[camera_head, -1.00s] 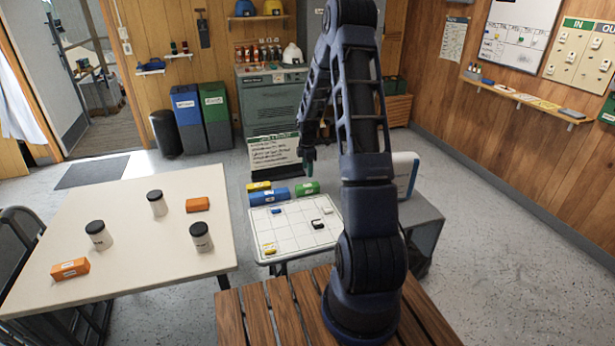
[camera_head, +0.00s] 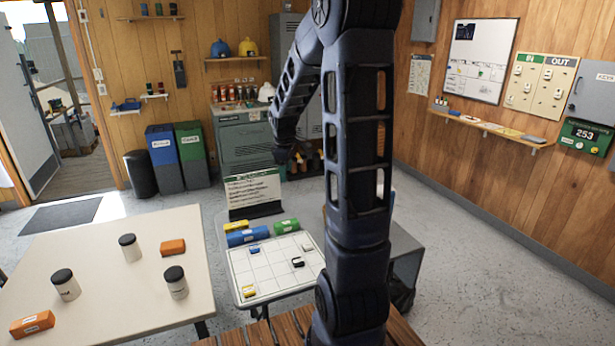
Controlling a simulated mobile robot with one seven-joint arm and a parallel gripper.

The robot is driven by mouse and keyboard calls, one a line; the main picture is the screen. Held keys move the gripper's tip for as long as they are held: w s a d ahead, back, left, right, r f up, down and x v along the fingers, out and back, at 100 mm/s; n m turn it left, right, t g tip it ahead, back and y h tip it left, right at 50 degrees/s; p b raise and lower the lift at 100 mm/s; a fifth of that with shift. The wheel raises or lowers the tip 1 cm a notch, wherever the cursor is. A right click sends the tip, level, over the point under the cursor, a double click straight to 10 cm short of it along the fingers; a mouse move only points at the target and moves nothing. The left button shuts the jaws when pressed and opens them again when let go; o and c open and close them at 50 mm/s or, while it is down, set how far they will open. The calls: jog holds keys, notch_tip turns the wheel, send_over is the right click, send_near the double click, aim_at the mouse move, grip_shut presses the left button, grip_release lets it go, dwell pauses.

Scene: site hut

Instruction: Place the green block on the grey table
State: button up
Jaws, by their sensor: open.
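The green block (camera_head: 286,226) lies at the back of the small table with the white grid board (camera_head: 270,270), to the right of a blue block (camera_head: 248,237). A grey table or cabinet (camera_head: 402,240) stands to the right, partly hidden behind my arm. My gripper (camera_head: 281,156) is raised above and behind the green block, well apart from it. It is dark and small in this view, with its jaws open, and I see nothing held in it.
A yellow block (camera_head: 236,226) lies behind the blue one. Small pieces sit on the grid board. A sign (camera_head: 252,190) stands behind the blocks. The cream table (camera_head: 110,270) at left holds jars and orange blocks. Grey floor is open at right.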

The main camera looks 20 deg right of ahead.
jog(key=s+a+r+m+t, duration=0.1)
jog(key=s+r+m, duration=0.2)
jog(key=s, duration=0.6)
jog(key=s+a+r+m+t, duration=0.1)
jog(key=s+r+m, duration=0.3)
jog(key=s, duration=0.6)
jog(key=s+a+r+m+t, duration=0.1)
jog(key=s+r+m, duration=0.3)
jog(key=s, duration=0.5)
jog(key=shift+s+a+y, duration=0.15)
jog(key=shift+a+y, duration=0.1)
jog(key=shift+y, duration=0.05)
